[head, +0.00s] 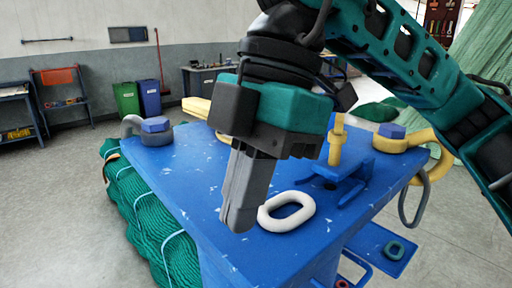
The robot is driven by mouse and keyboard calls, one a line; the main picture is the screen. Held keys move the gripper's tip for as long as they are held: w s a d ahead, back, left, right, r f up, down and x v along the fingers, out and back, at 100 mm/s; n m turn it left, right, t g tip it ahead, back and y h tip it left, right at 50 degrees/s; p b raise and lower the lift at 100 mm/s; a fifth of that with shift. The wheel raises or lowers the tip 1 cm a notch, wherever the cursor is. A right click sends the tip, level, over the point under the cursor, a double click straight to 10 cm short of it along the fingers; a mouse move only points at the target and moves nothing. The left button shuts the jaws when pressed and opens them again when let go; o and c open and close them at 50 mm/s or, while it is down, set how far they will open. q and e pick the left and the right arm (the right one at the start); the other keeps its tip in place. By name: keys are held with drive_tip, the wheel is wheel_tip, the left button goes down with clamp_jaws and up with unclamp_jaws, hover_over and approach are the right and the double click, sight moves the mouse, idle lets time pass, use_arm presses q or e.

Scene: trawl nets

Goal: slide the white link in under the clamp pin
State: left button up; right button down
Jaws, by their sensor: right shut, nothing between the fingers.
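The white link (307,206) is an oval ring lying flat on the blue table top (205,190). My right gripper (239,216) points down just left of the link, its grey fingers shut and empty. Its tips look close to the link's left end; I cannot tell whether they touch it. The yellow clamp pin (337,142) stands upright behind and right of the link, above a blue clamp base (342,183). The link lies in front of the clamp, apart from the pin. The space under the pin is hard to see. My left gripper is not in view.
A yellow block (197,107) lies at the back, partly hidden by my gripper. Green netting (150,220) hangs at the left side. The table's front left is clear.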

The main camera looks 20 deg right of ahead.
sight(295, 220)
drive_tip(key=shift+x, duration=1.1)
drive_tip(key=shift+w+d+f, duration=0.1)
drive_tip(key=shift+w+d, duration=0.05)
drive_tip(key=shift+d, duration=0.2)
drive_tip(key=shift+w+d+p, duration=0.2)
drive_tip(key=shift+w+d, duration=0.05)
drive_tip(key=shift+d, duration=0.45)
drive_tip(key=shift+w+d+p, duration=0.2)
drive_tip(key=shift+w+d, duration=0.05)
drive_tip(key=shift+d, duration=0.5)
